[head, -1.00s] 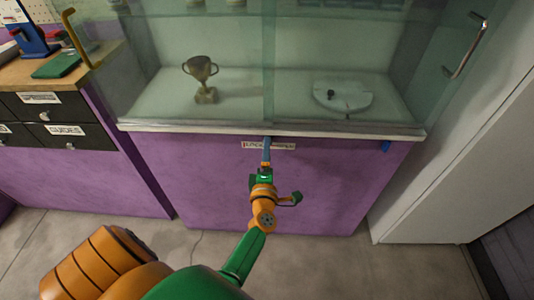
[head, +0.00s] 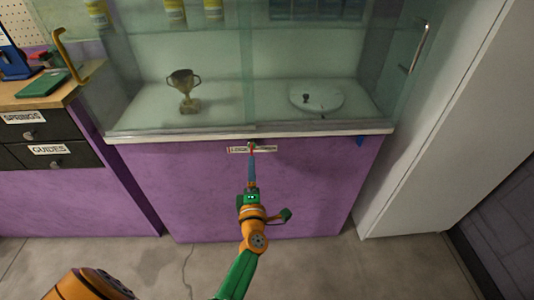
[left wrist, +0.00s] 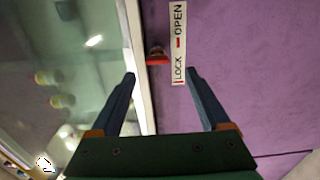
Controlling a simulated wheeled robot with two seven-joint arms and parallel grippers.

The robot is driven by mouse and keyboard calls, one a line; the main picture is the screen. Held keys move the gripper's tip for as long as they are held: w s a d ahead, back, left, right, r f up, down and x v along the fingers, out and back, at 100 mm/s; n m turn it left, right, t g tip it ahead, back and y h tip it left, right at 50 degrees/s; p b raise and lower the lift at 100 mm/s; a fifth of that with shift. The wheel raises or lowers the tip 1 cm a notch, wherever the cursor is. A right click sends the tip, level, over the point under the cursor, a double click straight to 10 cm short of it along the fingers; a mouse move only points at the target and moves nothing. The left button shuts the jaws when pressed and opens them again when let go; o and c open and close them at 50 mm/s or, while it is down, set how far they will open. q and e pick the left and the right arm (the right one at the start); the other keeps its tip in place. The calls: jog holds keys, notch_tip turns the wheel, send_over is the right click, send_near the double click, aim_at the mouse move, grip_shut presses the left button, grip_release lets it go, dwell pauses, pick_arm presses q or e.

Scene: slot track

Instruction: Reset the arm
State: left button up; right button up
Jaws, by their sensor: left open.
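My left gripper (head: 252,158) reaches up in front of the purple cabinet front, just below the white lock label. In the left wrist view the two blue fingers of my left gripper (left wrist: 161,76) are apart with nothing between them. A small red lock piece (left wrist: 157,55) lies just beyond the fingertips, beside the OPEN/LOCK label (left wrist: 179,42); no contact shows. My right gripper is not in view.
A glass display case above the purple cabinet (head: 300,195) holds a trophy (head: 184,91) and a round white disc (head: 317,98). A counter with drawers (head: 50,150) stands at left, a white panel (head: 440,120) at right. Bare floor lies in front.

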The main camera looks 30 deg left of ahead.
pick_arm(q)
jog(key=s+d+f+m+g+h+p, duration=0.3)
jog(key=s+d+f+m+h, duration=0.25)
jog(key=f+m, duration=0.35)
jog(key=s+d+f+m+g+h+p, duration=0.2)
jog(key=s+d+f+m+h+p, duration=0.15)
jog(key=s+d+f+m, duration=0.35)
jog(key=s+a+f+m+g+p, duration=0.1)
jog(key=s+f+m+g, duration=0.2)
jog(key=s, duration=0.6)
jog(key=s+a+f+m+g+p, duration=0.1)
jog(key=s+f+m+g, duration=0.2)
jog(key=s, duration=0.6)
jog(key=s+a+f+m+g, duration=0.2)
jog(key=s+m, duration=0.3)
jog(key=s, duration=0.4)
jog(key=shift+f+g+p, duration=0.4)
jog(key=shift+f+g, duration=0.3)
jog(key=shift+f, duration=0.05)
